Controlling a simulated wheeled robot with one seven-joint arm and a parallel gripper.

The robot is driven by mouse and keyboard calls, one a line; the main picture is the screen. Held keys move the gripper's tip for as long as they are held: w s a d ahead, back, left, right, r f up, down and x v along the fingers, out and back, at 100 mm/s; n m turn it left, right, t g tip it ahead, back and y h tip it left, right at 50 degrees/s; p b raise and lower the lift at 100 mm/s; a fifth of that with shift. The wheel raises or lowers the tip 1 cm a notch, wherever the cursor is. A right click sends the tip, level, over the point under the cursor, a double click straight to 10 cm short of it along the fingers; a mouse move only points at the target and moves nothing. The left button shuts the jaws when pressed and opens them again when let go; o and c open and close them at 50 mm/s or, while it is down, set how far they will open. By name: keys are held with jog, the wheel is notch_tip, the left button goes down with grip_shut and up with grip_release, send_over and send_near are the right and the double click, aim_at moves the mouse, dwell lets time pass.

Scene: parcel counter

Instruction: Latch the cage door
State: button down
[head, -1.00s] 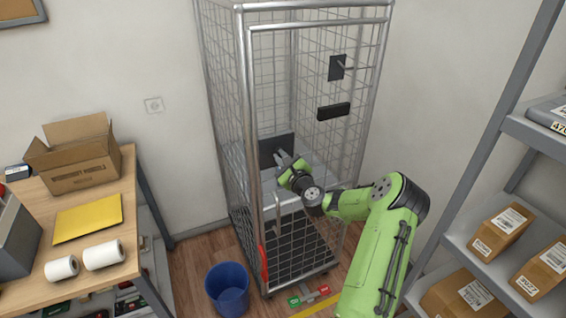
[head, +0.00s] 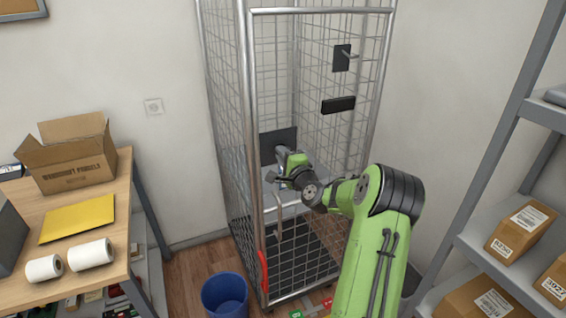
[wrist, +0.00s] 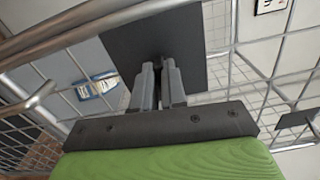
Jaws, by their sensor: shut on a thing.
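The tall wire-mesh cage (head: 250,120) stands against the wall in the head view. A dark square plate (head: 279,143) is fixed low on its mesh, and it fills the upper middle of the wrist view (wrist: 135,45). My gripper (head: 283,153) is right at this plate. In the wrist view its fingers (wrist: 159,68) are close together and shut on the latch handle, which is mostly hidden between them. Higher on the right mesh are another dark plate with a small lever (head: 342,57) and a black bar (head: 338,105). I cannot tell whether the door is fully closed.
A wooden table (head: 60,215) with a carton and paper rolls is on the left. A blue bin (head: 225,294) stands on the floor by the cage. Grey shelves (head: 480,250) with parcels are close on the right.

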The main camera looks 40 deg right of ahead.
jog(key=shift+f+n+b, duration=0.1)
jog(key=shift+n+b, duration=0.4)
jog(key=shift+n, duration=0.2)
jog(key=c, duration=1.2)
grip_release()
jog(key=b+v, duration=0.3)
jog(key=v, duration=1.2)
jog(key=shift+s+a+b, duration=0.2)
jog(key=shift+s+b, duration=0.15)
